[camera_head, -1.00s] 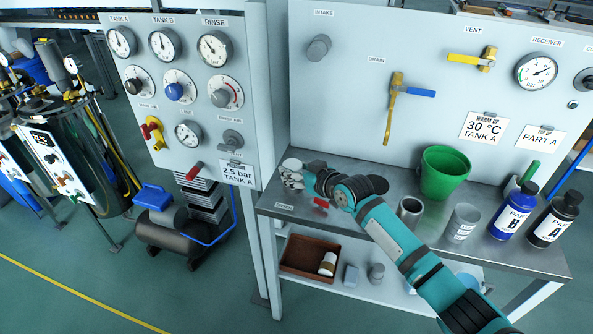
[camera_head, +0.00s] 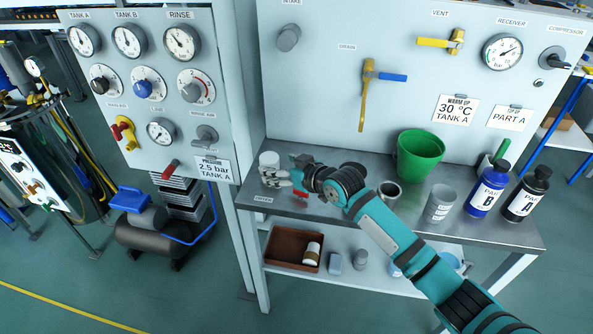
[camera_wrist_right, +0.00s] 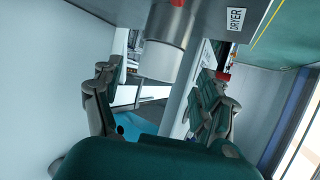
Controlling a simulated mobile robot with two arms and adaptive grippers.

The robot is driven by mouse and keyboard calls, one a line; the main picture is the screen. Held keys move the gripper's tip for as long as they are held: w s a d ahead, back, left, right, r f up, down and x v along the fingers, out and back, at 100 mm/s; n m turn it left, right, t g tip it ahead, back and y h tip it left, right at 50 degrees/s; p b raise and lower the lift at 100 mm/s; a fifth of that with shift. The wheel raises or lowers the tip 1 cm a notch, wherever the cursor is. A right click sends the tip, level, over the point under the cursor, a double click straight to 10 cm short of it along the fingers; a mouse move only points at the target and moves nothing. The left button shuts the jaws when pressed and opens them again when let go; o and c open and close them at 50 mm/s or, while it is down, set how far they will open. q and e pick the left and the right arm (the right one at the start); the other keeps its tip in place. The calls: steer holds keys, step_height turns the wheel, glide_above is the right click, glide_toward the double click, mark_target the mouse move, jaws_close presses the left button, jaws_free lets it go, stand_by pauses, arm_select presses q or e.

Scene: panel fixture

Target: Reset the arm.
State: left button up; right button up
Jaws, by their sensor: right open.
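My right gripper (camera_head: 272,178) is at the left end of the steel bench (camera_head: 330,218), its fingers pointing left. It is open. A pale cup-like cylinder (camera_head: 269,160) stands right by its fingertips. In the right wrist view the gripper (camera_wrist_right: 160,100) has its fingers apart, and the cylinder (camera_wrist_right: 167,58) shows beyond and between them. I cannot tell whether they touch it. My right arm comes in from the lower right over the bench. My left gripper is not in view.
A gauge panel (camera_head: 150,90) is at left. A brown tray (camera_head: 285,247) lies on the lower shelf.

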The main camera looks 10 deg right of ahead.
steer(key=v, duration=0.8)
steer(key=s+d+f+m+g+h, duration=0.2)
steer(key=s+f, duration=0.8)
steer(key=s, duration=0.4)
steer(key=s+d+f+m+g+h, duration=0.25)
steer(key=s+d, duration=0.35)
steer(key=s, duration=0.4)
steer(key=s+d+f+m+g+h, duration=0.1)
steer(key=s+d+f+g+h, duration=0.3)
steer(key=s, duration=0.7)
step_height(320, 180, down, 23)
steer(key=s+d, duration=0.1)
steer(key=s+d+f+g, duration=0.1)
steer(key=s+d+f, duration=0.2)
steer(key=s+f, duration=1.4)
steer(key=shift+f+n+y, duration=0.25)
steer(key=shift+n+y, duration=0.1)
